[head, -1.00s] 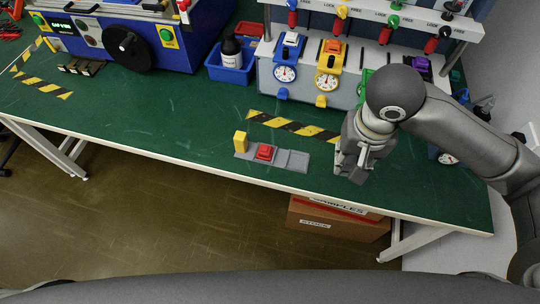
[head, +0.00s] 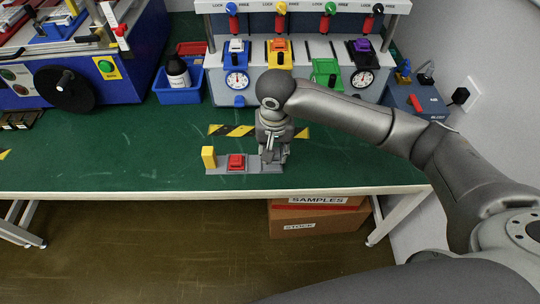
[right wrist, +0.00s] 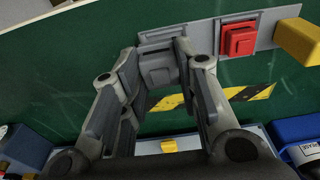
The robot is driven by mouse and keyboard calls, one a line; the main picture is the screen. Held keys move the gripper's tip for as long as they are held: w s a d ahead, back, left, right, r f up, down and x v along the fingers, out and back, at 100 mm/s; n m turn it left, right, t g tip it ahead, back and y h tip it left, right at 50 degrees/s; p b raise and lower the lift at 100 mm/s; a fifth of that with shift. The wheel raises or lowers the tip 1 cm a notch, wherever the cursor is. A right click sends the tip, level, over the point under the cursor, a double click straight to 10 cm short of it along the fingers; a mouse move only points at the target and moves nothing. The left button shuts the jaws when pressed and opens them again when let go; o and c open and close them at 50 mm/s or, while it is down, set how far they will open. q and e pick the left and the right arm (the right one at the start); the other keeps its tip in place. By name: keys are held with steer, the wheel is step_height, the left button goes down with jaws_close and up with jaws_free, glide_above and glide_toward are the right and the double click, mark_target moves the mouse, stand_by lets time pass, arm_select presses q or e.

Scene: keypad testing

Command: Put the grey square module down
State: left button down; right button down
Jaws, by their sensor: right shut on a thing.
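My right gripper (head: 270,156) is over the right end of a small grey tray (head: 222,169) at the table's front. The right wrist view shows its fingers (right wrist: 160,65) shut on the grey square module (right wrist: 158,72), at the end of the tray (right wrist: 265,32). I cannot tell whether the module touches the tray. In the head view the gripper mostly hides the module. A red square module (head: 236,162) sits in the middle of the tray, and a yellow block (head: 208,157) stands at its left end. My left gripper is not in view.
A yellow-black striped strip (head: 232,130) lies behind the tray. A test rack (head: 300,55) with coloured units and dials stands farther back. A blue bin (head: 180,95) with a bottle is at the back left. The green table (head: 110,160) is clear left of the tray.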

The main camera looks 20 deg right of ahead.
steer(key=w+f, duration=0.2)
steer(key=f, duration=0.1)
steer(key=shift+w, duration=0.25)
steer(key=shift+f, duration=1.45)
steer(key=shift+f, duration=0.1)
steer(key=c, duration=1.1)
jaws_free()
steer(key=r, duration=0.4)
steer(key=s+r, duration=0.1)
steer(key=r, duration=0.7)
steer(key=shift+s+a+r+p, duration=0.1)
steer(key=shift+s+a+p, duration=0.15)
steer(key=shift+p, duration=0.05)
